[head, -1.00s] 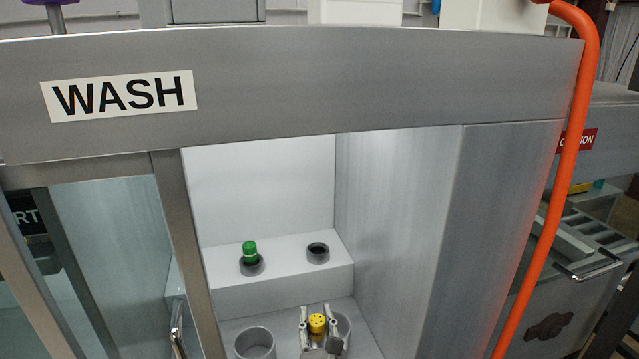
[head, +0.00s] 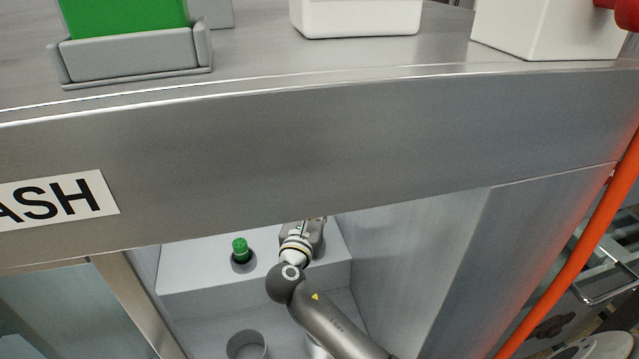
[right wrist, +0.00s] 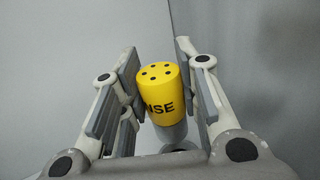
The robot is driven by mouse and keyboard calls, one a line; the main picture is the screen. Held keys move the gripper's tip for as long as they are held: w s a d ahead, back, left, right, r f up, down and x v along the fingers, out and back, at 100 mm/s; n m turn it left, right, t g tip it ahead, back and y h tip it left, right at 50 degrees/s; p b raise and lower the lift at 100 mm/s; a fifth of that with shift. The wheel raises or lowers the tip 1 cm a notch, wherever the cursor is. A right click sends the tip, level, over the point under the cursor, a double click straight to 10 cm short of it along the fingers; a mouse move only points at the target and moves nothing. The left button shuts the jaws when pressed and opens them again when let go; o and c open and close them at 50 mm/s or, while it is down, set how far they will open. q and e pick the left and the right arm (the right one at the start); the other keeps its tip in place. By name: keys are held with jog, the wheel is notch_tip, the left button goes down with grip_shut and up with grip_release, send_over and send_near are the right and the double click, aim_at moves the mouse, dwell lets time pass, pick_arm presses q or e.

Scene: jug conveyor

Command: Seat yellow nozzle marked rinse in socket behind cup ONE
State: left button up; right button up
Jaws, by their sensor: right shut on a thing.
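The yellow nozzle (right wrist: 160,88) is upright between the fingers of my right gripper (right wrist: 156,70) in the right wrist view, with the letters "NSE" showing. My right gripper is shut on it. A grey round part shows just below the nozzle; I cannot tell whether it is its stem or a socket. In the head view my right gripper (head: 312,230) is over the right part of the white rear ledge (head: 195,275). It hides the nozzle and the right socket there. My left gripper is not in view.
A green nozzle (head: 240,245) stands in the left socket (head: 243,265). A grey cup (head: 246,346) stands in front of the ledge; another is mostly behind my right arm. The WASH cabinet's front beam (head: 300,150) is overhead, and its side wall (head: 410,250) is close on the right.

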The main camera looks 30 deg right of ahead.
jog(key=shift+w+d, duration=0.3)
jog(key=shift+w, duration=0.1)
jog(key=shift+s+a+r, duration=0.5)
jog(key=shift+s+a, duration=0.05)
jog(key=shift+s, duration=0.05)
jog(key=shift+w+d, duration=0.1)
jog(key=shift+w+d+f+p, duration=0.1)
jog(key=shift+p, duration=0.35)
notch_tip(320, 180, down, 2)
jog(key=shift+f+b, duration=0.1)
jog(key=shift+b, duration=0.65)
notch_tip(320, 180, down, 2)
jog(key=shift+f+b, duration=0.25)
jog(key=shift+b, duration=0.55)
jog(key=shift+f+b, duration=0.35)
jog(key=shift+f, duration=0.25)
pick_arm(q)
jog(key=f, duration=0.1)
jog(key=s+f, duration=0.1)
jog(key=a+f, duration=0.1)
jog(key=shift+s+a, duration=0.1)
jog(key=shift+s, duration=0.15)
